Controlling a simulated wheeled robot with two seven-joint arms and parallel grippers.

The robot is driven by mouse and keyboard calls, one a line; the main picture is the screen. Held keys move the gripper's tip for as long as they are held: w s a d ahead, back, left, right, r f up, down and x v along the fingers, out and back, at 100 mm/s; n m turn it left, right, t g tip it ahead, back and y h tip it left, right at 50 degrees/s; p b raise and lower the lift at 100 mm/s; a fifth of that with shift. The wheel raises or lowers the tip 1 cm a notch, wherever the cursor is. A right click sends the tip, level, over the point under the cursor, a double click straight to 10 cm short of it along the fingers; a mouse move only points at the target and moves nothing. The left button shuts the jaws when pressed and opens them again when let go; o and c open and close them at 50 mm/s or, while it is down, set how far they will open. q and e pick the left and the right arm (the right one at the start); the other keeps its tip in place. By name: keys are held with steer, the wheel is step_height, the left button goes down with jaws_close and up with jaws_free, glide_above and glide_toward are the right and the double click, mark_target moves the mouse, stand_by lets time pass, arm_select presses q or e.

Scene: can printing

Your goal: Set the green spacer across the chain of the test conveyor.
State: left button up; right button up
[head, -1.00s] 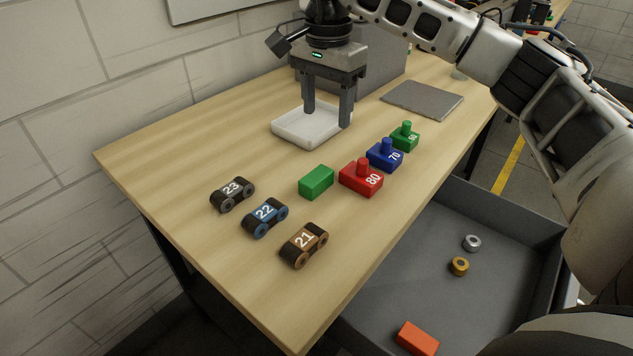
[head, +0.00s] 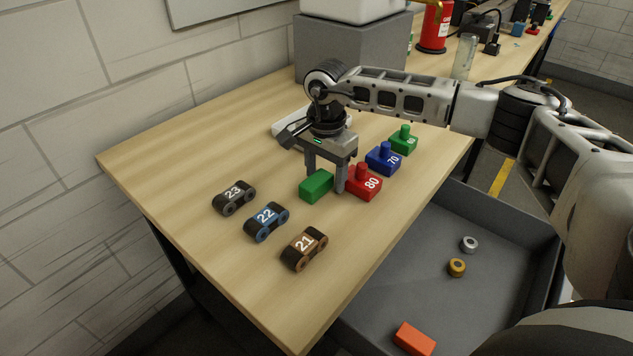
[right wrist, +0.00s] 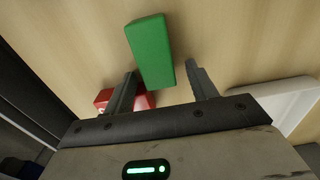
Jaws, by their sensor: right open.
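The green spacer (head: 314,187) is a plain green block lying on the table, left of the red block marked 80. It also shows in the right wrist view (right wrist: 149,47). My right gripper (head: 326,181) is open over the spacer, pointing down. In the right wrist view its two fingers (right wrist: 160,70) stand on either side of the spacer's near end, with gaps. Three small conveyor-like pieces with rollers are marked 23 (head: 234,197), 22 (head: 266,221) and 21 (head: 304,249); I cannot tell which is the test conveyor. My left gripper is not in view.
A red block 80 (head: 361,187) stands close beside the right gripper's finger, with a blue block 70 (head: 383,160) and a green pegged block (head: 404,145) behind. A white tray (head: 285,122) is partly hidden by my arm. The table's left side is clear.

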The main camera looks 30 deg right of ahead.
steer(key=c, duration=1.1)
steer(key=shift+c, duration=0.2)
